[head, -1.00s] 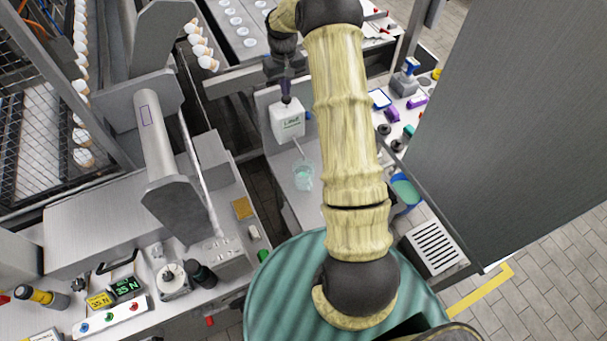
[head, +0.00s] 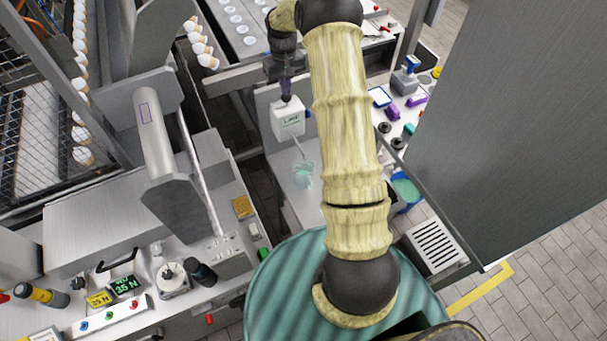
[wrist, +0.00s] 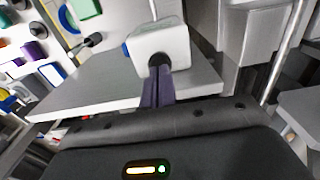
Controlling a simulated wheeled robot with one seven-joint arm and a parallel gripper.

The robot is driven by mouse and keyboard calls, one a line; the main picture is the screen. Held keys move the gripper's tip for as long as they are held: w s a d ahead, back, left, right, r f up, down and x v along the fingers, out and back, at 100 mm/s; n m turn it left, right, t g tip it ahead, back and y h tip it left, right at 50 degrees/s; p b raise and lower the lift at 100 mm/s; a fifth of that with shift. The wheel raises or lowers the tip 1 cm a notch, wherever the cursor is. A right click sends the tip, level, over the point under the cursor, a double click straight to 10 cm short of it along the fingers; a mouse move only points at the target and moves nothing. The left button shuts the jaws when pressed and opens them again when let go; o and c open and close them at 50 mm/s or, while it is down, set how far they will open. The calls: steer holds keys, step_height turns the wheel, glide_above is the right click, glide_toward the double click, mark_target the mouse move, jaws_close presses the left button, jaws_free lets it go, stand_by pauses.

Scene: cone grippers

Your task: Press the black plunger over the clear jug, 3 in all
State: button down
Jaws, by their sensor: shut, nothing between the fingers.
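A side bench at the right holds a blue-and-white tray (head: 379,97), purple items and a grey stamp-like device (head: 405,82). A blue cup (head: 404,190) with green contents stands nearer. A steel machine (head: 165,150) with a bar fills the left.

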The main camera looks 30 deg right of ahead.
steer(key=shift+f+b, duration=0.35)
steer(key=shift+f, duration=0.85)
steer(key=shift+r, duration=0.1)
steer(key=shift+r+p, duration=0.75)
steer(key=shift+r, duration=0.7)
step_height(320, 180, up, 6)
steer(key=p, duration=0.4)
